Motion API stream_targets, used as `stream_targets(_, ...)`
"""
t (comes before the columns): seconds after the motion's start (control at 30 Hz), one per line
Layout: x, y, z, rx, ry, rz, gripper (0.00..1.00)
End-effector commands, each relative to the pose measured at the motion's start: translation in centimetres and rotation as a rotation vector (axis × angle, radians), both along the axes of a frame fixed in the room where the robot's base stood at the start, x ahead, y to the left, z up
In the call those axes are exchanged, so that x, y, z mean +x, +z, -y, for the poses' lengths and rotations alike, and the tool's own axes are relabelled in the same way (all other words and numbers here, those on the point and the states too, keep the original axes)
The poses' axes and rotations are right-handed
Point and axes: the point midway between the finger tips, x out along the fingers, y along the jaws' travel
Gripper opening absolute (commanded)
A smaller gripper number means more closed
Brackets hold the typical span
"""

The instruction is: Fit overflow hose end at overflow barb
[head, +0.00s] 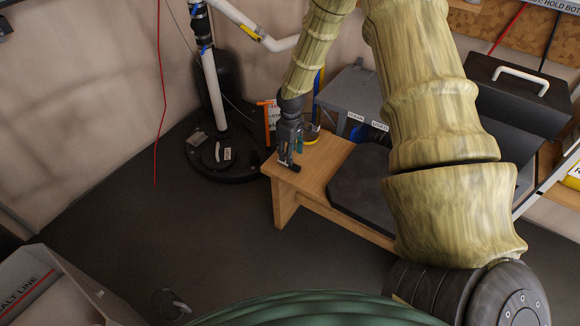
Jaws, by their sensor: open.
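My gripper (290,161) points down over the left end of a wooden bench (284,190) near the middle of the view. It is open, and I see nothing held between its fingers. Whether the fingertips touch the bench top is too small to tell. I cannot pick out the overflow hose end or the overflow barb with certainty. A white pipe (212,92) rises from a round black base (240,168) on the floor, left of my gripper. My arm covers part of the middle and right.
A grey bin (350,92) with labels stands behind the bench. A dark pad (358,188) lies on the bench. A black case with a white handle (522,75) is at the right. A pale box (40,290) is at the lower left. Open floor (180,225) lies between.

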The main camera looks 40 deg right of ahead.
Motion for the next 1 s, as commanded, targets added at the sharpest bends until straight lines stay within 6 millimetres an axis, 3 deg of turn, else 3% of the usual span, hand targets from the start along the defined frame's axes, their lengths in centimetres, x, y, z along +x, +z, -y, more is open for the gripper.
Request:
stream_targets(0.5,0.0,-5.1,-0.4,0.001,-0.001,0.0,0.47)
stream_targets(0.77,0.1,-5.3,-0.4,0.0,-0.001,0.001,0.47)
stream_targets(1.0,0.0,-5.3,-0.4,0.0,0.0,0.001,0.05)
